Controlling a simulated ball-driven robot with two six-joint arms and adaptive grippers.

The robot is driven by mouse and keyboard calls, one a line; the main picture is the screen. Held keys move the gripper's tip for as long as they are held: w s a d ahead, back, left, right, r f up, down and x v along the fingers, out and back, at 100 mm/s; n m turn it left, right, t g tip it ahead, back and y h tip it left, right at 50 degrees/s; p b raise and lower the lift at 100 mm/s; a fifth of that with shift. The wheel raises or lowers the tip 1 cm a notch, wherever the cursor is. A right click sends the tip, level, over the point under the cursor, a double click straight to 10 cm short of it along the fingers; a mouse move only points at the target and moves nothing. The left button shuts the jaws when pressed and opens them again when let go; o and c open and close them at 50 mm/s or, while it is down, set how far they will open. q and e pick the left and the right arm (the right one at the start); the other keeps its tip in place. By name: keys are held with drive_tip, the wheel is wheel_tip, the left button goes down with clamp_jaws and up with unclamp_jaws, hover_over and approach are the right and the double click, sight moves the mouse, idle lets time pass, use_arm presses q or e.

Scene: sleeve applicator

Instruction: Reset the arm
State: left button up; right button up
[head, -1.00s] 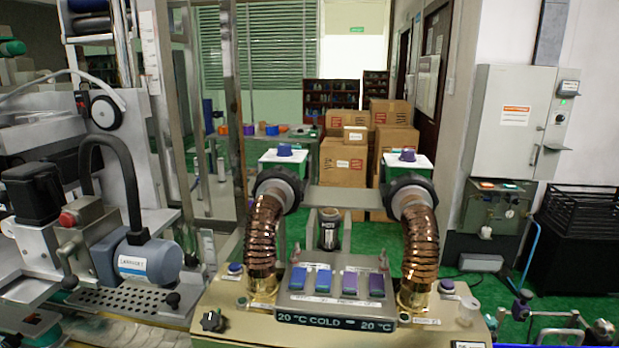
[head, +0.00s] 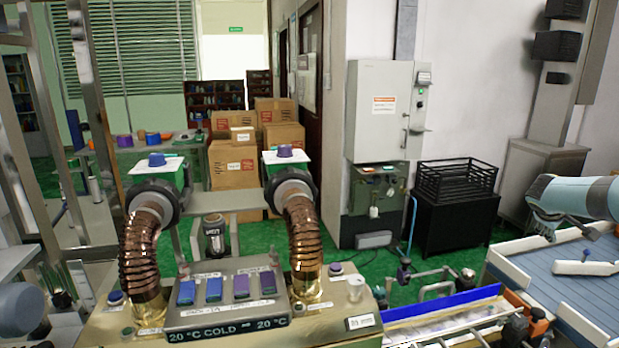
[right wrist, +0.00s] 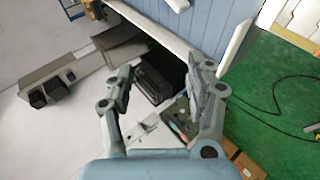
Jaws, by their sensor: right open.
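My right arm (head: 580,197) comes in at the right edge of the head view, above a blue slatted surface. In the right wrist view my right gripper (right wrist: 163,88) is open, its two fingers wide apart with nothing between them. The sleeve applicator (head: 228,325) stands at the lower left of the head view, with two copper-coloured ribbed hoses, a display reading "20 °C COLD 20 °C" and a row of blue and purple buttons. My right gripper is well away from it.
A blue slatted conveyor (head: 590,285) with pale side rails lies at the lower right. A grey cabinet (head: 383,110) hangs on the wall. A black wire basket (head: 456,180) sits on a black stand. Cardboard boxes (head: 233,165) are stacked behind. Green floor is open beyond the machine.

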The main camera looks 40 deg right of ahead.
drive_tip(key=s+a+f+n+t, duration=0.25)
drive_tip(key=s+f+n, duration=0.55)
drive_tip(key=s, duration=0.4)
drive_tip(key=s+a+f+m+y, duration=0.1)
drive_tip(key=s+a+f+y, duration=0.1)
drive_tip(key=a+f, duration=0.45)
drive_tip(key=s+a+f+m+y, duration=0.1)
drive_tip(key=s+a+f, duration=0.2)
drive_tip(key=a+f, duration=0.4)
drive_tip(key=s+a+f+m+y, duration=0.1)
drive_tip(key=s+a+f+y, duration=0.1)
drive_tip(key=a+f, duration=0.7)
drive_tip(key=s+a+f+y, duration=0.2)
drive_tip(key=a+f, duration=0.4)
drive_tip(key=a, duration=0.7)
drive_tip(key=s+a+f+m+y, duration=0.1)
drive_tip(key=a+f, duration=0.1)
drive_tip(key=a, duration=1)
drive_tip(key=s+a+f+m+y, duration=0.1)
drive_tip(key=a+f+y, duration=0.15)
drive_tip(key=a, duration=0.95)
wheel_tip(320, 180, down, 25)
drive_tip(key=g+b, duration=0.1)
drive_tip(key=b, duration=2.3)
drive_tip(key=shift+s+h, duration=0.35)
drive_tip(key=shift+s, duration=0.05)
drive_tip(key=shift+r, duration=0.15)
